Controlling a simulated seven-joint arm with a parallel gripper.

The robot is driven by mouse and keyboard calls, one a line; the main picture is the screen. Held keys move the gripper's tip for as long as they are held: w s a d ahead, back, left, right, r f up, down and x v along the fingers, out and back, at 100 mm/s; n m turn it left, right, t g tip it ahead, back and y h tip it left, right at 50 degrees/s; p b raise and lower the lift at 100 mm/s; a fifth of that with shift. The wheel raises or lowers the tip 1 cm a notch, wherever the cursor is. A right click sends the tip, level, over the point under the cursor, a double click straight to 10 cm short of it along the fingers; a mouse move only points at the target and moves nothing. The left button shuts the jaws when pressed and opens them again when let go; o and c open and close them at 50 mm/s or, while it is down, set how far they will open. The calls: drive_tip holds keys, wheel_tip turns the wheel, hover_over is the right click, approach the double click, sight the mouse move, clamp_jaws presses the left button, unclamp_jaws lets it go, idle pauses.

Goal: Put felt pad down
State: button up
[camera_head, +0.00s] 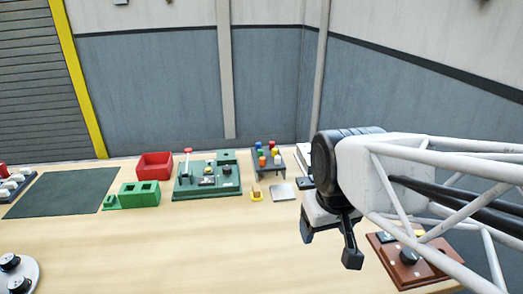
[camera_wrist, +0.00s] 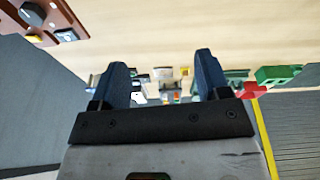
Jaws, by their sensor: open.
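My gripper (camera_head: 330,243) hangs above the table on the right of the head view, fingers pointing down. In the wrist view my gripper (camera_wrist: 162,78) has its two blue-grey fingers spread wide with nothing between them. No felt pad can be identified for certain. A large flat dark green mat (camera_head: 62,193) lies at the far left. I cannot tell whether either is felt.
A dark green fixture (camera_head: 207,187) with a red-topped lever stands mid-table. A rack of coloured pieces (camera_head: 269,157) is at the back. A brown board (camera_head: 411,262) lies at right. The front middle is clear.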

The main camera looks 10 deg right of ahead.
drive_tip(key=s, duration=0.1)
drive_tip(key=s+m, duration=0.1)
drive_tip(key=s, duration=0.1)
drive_tip(key=shift+d+f, duration=0.1)
drive_tip(key=shift+f, duration=0.3)
drive_tip(key=shift+o, duration=0.4)
idle(0.6)
drive_tip(key=shift+w, duration=0.15)
